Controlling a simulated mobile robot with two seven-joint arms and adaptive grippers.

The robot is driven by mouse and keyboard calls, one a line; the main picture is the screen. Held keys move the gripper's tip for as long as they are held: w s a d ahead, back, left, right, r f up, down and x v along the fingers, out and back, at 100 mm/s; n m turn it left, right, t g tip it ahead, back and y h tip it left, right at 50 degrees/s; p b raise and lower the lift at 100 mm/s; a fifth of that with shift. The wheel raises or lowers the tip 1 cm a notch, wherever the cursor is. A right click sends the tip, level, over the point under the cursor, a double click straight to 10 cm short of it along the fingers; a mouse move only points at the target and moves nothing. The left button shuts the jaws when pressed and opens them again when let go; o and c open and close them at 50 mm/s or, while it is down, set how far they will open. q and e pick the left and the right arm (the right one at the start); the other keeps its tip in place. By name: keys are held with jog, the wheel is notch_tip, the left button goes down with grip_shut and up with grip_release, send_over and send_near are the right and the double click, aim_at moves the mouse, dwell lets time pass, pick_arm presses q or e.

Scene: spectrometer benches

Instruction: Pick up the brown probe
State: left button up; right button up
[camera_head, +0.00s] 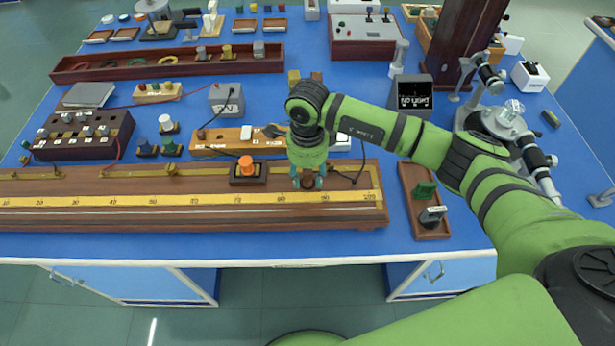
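My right gripper (308,180) points straight down over the right part of a long wooden board with a yellow metre scale (200,198). Its teal fingertips stand a little apart, one on each side of a small dark brown thing (308,184), which seems to be the brown probe. The gripper hides most of it, and I cannot tell whether the fingers touch it. A similar probe with an orange knob (247,167) on a dark base stands on the board just to the left. My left gripper is not in view.
Behind the board are a wooden box with terminals (222,141), a grey meter (226,98) and a dark resistance box (84,134). A brown tray (420,190) with small blocks lies to the right. A spectrometer (500,125) stands beyond it. Black wires run near the gripper.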

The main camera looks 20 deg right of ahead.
grip_shut()
jog(key=shift+r, duration=0.1)
